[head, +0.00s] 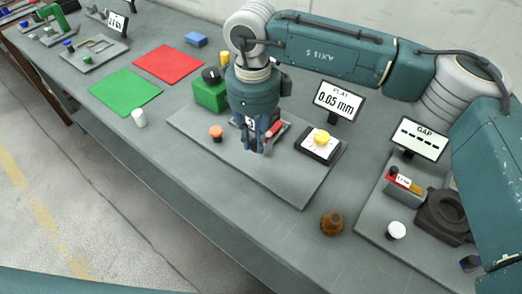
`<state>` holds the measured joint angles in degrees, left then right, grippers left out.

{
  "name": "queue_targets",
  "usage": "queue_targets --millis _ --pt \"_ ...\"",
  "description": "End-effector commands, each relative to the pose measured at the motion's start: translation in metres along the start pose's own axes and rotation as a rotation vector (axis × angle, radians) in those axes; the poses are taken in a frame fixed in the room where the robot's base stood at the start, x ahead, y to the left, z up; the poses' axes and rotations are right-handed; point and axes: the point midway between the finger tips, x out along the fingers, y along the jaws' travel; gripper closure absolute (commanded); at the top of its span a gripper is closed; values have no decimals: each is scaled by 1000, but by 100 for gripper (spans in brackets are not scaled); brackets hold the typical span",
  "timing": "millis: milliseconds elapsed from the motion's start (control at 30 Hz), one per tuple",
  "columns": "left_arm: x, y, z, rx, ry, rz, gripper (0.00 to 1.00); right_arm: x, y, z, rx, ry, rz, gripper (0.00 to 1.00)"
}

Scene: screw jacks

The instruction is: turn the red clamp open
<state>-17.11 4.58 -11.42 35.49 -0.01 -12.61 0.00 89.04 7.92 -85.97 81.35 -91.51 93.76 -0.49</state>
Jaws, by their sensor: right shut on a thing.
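The red clamp (275,128) shows as a short red lever on a grey plate (290,186) in the middle of the bench. My right gripper (262,146) points down over the plate, its dark fingers shut at the clamp. The fingers and a dark body behind them hide where they grip it. An orange knob (216,133) stands on the plate left of the gripper. A yellow button (321,138) on a white-topped block is to the right. A display (337,100) behind reads PLAY 0.05 mm. My left gripper is not in view.
A green block with a black knob (211,88) stands close behind the gripper's left side. A brown knob (332,222) is by the plate's front right. Right are a GAP display (418,139) and a dark ring fixture (443,214). Green (125,92) and red sheets (169,64) lie left.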

Motion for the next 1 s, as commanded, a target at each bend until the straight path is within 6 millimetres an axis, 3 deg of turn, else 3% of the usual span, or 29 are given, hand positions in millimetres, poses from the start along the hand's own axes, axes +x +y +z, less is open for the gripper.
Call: queue_targets --millis 33,400,1000 --pt "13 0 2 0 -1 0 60 5 -1 4 41 -5 -2 100" --pt "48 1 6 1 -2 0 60 2 -10 21 394 -6 -1 100" --pt "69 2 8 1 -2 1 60 -1 -27 34 792 -6 0 100"
